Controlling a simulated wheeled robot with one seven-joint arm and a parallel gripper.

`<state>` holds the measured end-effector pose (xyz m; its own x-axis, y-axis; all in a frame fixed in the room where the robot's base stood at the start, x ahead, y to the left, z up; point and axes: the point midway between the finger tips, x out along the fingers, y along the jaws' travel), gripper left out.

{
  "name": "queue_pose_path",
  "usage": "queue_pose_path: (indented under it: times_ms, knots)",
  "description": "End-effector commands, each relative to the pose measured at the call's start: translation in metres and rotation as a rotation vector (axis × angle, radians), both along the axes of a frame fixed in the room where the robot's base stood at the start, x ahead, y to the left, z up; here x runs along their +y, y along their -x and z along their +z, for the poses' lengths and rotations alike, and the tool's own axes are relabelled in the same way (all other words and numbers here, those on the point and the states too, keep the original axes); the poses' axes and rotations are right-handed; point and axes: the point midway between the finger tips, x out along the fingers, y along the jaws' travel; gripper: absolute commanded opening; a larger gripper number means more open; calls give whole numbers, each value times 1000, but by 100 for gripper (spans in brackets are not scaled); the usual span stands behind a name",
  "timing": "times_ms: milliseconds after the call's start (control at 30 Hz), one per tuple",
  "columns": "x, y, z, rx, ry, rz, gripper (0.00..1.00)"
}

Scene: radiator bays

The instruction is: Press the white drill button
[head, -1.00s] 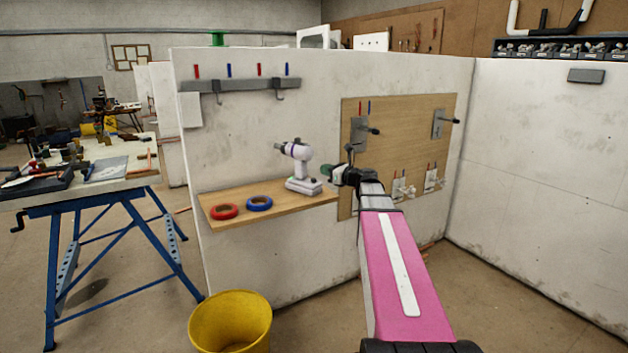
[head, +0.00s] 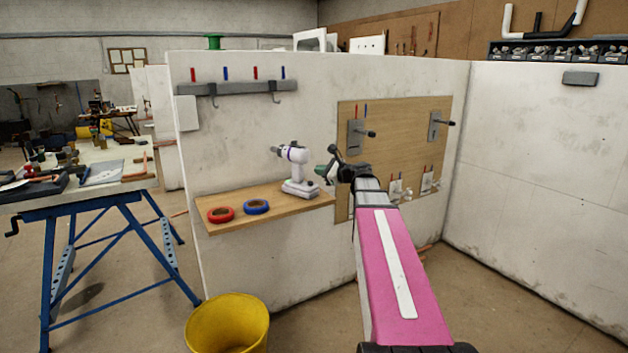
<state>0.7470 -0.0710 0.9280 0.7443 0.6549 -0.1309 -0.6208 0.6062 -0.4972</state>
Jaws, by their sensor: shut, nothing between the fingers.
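A white and purple drill (head: 297,172) stands upright on its base at the right part of a wooden shelf (head: 290,208). Its chuck points left. Any button on the drill is too small to make out. My gripper (head: 322,173) is shut and empty, just right of the drill's body in the picture. Its greenish tip appears close to the drill, but I cannot tell whether it touches.
A red tape roll (head: 221,214) and a blue tape roll (head: 256,207) lie on the shelf left of the drill. A wooden board (head: 400,135) with levers is right of the shelf. A yellow bucket (head: 228,322) stands below. A workbench (head: 90,185) is at left.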

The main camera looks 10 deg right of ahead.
Motion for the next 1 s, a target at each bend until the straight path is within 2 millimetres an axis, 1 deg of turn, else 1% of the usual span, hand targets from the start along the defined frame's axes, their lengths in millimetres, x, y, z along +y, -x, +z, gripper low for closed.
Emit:
queue_pose_path:
  times_ms: [33, 100, 467, 800, 1000]
  knots:
    - [2, 3, 3, -49, 98, 15, 0]
    - [4, 5, 7, -121, 238, 41, 0]
    - [6, 18, 23, -474, 949, 224, 0]
    - [-4, 32, 43, -783, 1586, 496, 0]
    - [-11, 39, 54, -920, 1874, 675, 0]
